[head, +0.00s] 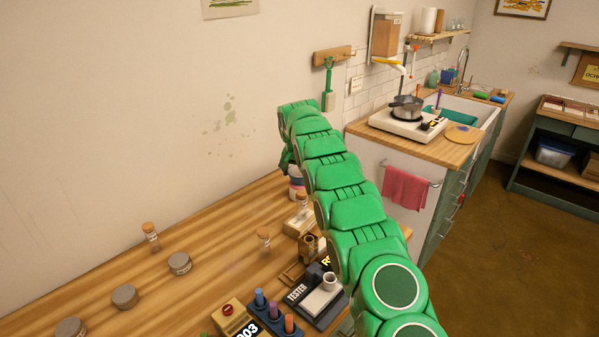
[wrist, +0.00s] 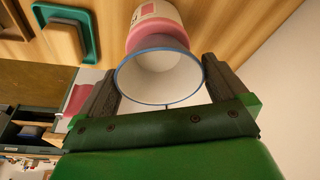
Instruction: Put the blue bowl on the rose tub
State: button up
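In the wrist view the blue bowl (wrist: 159,76), white inside with a blue rim, sits between the two fingers of my gripper (wrist: 160,75). A finger lies against each side of it. I cannot tell whether the bowl touches the tub. In the head view a pale, blue and pink stack (head: 297,184) shows beside my arm near the wall, partly hidden. My gripper (head: 287,160) is mostly hidden behind my arm there.
Corked bottles (head: 150,236) and grey lidded tins (head: 125,297) stand on the wooden table. A tester (head: 318,301) and a rack of coloured vials (head: 273,315) are near its front. A teal tray (wrist: 93,45) shows in the wrist view. The left table area is fairly open.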

aim_at(297, 184)
jog(key=shift+r, duration=0.1)
jog(key=v, duration=1.1)
jog(key=s+d+r+g, duration=0.1)
jog(key=s+d+r, duration=0.3)
jog(key=s, duration=0.6)
jog(key=s+d+r+n+g, duration=0.1)
jog(key=s+d+r, duration=0.2)
jog(key=s, duration=0.6)
jog(key=s+d+r, duration=0.4)
jog(key=s, duration=0.6)
jog(key=s+f+n+g, duration=0.1)
jog(key=s+f, duration=0.2)
jog(key=s, duration=1)
jog(key=s+f+n+g, duration=0.1)
jog(key=s+f, duration=0.2)
jog(key=s, duration=1)
jog(key=s+d+f+n+y, duration=0.1)
jog(key=s+f, duration=0.2)
jog(key=s, duration=1)
jog(key=shift+f+g, duration=0.25)
jog(key=shift+g, duration=0.15)
